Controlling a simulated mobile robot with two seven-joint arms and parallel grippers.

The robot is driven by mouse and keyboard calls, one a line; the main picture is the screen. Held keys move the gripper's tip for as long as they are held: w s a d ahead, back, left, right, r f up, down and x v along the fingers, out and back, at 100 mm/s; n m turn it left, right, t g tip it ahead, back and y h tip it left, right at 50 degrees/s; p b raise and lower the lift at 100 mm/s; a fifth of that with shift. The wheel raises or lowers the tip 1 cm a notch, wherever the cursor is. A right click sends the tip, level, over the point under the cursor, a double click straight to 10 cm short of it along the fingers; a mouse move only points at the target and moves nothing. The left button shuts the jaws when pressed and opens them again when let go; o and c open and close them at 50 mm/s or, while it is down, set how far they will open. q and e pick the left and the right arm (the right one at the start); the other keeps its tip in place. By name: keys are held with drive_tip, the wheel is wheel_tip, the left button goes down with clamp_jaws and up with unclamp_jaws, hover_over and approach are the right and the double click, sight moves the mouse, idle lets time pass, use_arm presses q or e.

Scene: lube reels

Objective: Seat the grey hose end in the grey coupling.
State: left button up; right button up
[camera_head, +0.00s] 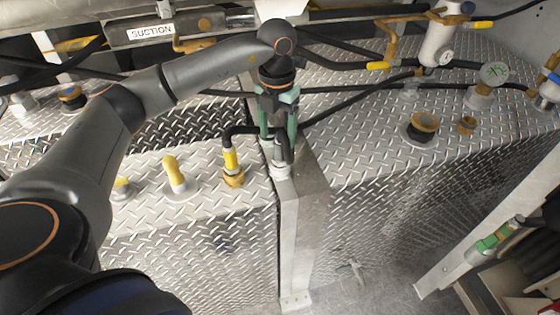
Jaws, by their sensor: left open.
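My left gripper (279,138) points down near the middle of the view, with its two green fingers apart. A dark grey hose end (284,150) stands roughly upright between and below the fingertips. The gripper is open around or beside it; I cannot tell whether the fingers touch it. My right gripper is not in view.
A yellow-banded hose end (231,158) stands on a brass coupling (234,180) just left, its black hose bending close to my fingers. A yellow-capped fitting (174,173) stands farther left. Black hoses cross behind.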

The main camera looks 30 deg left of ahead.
sight(280, 157)
use_arm(q)
drive_tip(key=f, duration=0.5)
drive_tip(key=shift+d+f+p, duration=0.1)
drive_tip(key=shift+d+p, duration=0.25)
clamp_jaws()
idle(0.4)
